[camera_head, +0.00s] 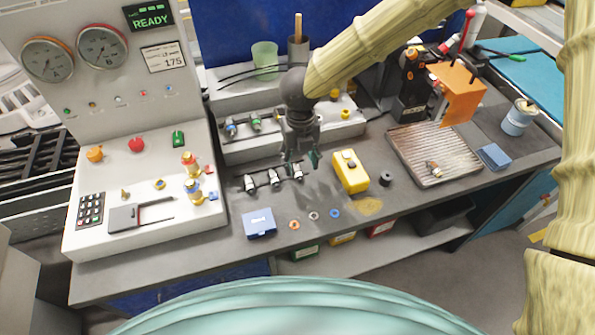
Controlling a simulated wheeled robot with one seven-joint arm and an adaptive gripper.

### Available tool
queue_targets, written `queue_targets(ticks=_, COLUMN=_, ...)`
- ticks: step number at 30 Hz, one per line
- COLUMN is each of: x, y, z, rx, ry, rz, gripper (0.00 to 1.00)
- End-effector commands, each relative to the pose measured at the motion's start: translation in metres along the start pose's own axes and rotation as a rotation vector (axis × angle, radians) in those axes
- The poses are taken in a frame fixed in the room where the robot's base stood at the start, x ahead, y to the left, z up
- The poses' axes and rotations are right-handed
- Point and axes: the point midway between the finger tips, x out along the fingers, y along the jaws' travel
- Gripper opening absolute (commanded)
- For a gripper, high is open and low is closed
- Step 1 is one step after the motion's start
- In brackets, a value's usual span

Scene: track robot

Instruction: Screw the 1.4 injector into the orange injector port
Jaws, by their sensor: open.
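My gripper (303,158) is open, pointing down over the dark bench behind a small rack. The fingers look empty. The rack holds several silver-and-dark injectors, among them a left one (249,182), a middle one (273,177) and a right one (297,171) close below the fingers. No 1.4 marking is readable on any of them. On the white test stand (145,225) at left stand two gold fittings, one with red and orange tones (189,159) and one with blue (194,190). I cannot tell which is the orange injector port.
A second row with a blue-marked part (231,128) and a green-marked part (255,121) lies behind. A yellow box (350,172), blue box (260,223) and small rings (314,216) lie nearby. A ribbed tray (438,150) is at right. The front bench edge is mostly clear.

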Motion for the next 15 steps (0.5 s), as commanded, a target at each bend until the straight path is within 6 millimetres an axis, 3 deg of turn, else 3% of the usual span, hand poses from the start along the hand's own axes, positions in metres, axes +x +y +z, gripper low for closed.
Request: queue_targets(ticks=15, x=0.056, y=0.004, z=0.002, rx=-0.001, ry=0.007, rz=0.002, gripper=0.53)
